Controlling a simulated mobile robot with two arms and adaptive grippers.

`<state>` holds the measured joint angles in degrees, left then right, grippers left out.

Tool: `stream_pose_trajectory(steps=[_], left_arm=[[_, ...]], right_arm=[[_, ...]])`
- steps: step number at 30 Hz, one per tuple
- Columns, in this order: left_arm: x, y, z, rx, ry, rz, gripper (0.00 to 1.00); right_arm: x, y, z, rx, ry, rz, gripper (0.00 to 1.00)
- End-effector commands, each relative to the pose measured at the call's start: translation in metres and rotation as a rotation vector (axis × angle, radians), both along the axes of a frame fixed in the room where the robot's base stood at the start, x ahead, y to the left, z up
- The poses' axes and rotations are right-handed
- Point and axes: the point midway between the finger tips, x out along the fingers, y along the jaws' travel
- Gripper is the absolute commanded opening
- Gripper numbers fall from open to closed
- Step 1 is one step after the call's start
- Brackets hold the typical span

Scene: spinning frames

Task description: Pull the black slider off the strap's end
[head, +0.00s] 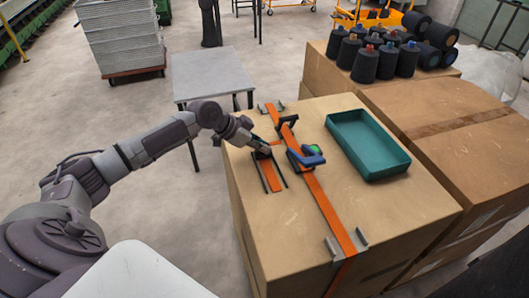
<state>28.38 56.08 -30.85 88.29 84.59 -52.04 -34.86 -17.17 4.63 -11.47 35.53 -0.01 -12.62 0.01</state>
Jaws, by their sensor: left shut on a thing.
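A long orange strap (318,195) runs across the top of the cardboard box (390,215). A shorter orange strap end (268,174) lies to its left between two dark rails. My left gripper (264,151) is at the far end of this short piece, shut on a small dark piece that looks like the black slider; the fingers hide most of it. Whether the slider is still around the strap cannot be told. A buckle with a blue handle and green part (308,155) sits on the long strap. My right gripper is not in view.
A teal tray (367,145), empty, lies right of the strap. A black bracket (288,122) stands over the strap behind the buckle. Grey clips (335,248) flank the strap near the front edge. Black cones (366,64) stand on boxes behind.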

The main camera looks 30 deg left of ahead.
Motion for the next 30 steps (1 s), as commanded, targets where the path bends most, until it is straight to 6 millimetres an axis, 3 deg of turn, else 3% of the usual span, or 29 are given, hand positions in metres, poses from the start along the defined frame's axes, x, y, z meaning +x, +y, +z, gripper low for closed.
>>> stream_pose_trajectory(steps=[4, 5, 9, 20, 30], left_arm=[[0.002, 0.004, 0.003, 0.006, -0.008, 0.008, 0.0], [0.002, 0.004, 0.003, 0.006, -0.008, 0.008, 0.15], [0.002, 0.003, 0.003, 0.004, -0.008, 0.007, 0.35], [-0.002, 0.005, 0.005, 0.004, -0.005, 0.005, 0.35], [-0.036, 0.036, 0.049, 0.008, -0.003, 0.007, 0.35]], right_arm=[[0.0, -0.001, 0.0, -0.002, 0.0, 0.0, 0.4], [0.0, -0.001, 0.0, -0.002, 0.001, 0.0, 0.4], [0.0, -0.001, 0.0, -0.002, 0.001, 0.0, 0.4], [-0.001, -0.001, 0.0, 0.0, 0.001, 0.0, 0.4], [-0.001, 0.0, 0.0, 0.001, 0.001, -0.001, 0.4]])
